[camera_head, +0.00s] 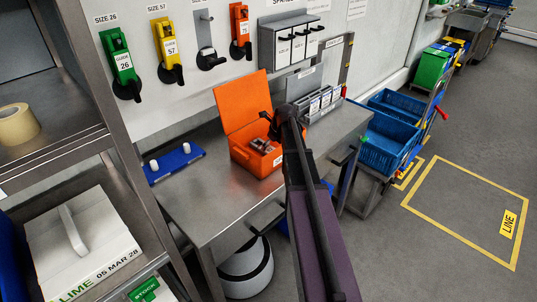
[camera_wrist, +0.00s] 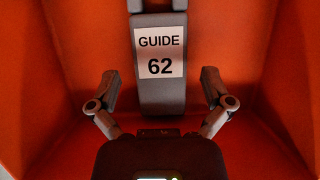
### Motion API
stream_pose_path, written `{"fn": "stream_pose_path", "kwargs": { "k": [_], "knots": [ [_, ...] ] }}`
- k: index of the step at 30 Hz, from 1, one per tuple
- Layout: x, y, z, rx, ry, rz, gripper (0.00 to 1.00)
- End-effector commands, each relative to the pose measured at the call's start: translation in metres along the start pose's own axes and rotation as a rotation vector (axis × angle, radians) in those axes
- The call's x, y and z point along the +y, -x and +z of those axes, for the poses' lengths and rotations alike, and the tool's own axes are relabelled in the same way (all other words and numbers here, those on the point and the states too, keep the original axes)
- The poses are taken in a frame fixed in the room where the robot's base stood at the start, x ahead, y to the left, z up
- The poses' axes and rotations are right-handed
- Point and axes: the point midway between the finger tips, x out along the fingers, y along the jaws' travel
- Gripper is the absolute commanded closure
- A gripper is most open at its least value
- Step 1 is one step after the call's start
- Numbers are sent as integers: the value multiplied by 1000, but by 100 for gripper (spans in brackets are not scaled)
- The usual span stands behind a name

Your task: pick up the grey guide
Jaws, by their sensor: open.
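The grey guide (camera_wrist: 160,100), with a white label reading "GUIDE 62", shows in the wrist view inside the orange box (camera_head: 238,150). My gripper (camera_wrist: 158,78) is open, with one finger on each side of the guide. Both fingers look apart from it. In the head view my arm reaches over the metal table to the box, whose lid stands open. The guide cannot be made out clearly there.
The orange walls of the box stand close around my gripper. On the metal table (camera_head: 205,205) are a blue tray (camera_head: 180,170) with white pieces at left and a grey rack (camera_head: 318,105) at right. Green (camera_head: 121,65) and yellow (camera_head: 166,50) guides hang on the wall.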

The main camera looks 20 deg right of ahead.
Motion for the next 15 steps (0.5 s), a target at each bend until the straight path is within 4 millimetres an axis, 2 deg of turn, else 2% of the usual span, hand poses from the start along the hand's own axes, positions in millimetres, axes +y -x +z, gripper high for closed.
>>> {"fn": "stream_pose_path", "kwargs": {
  "k": [1,6,15],
  "knots": [
    [0,-9,-1,0,0,0,0],
    [0,-22,0,0,0,0,0],
    [0,-31,0,0,0,-1,0]
  ]
}}
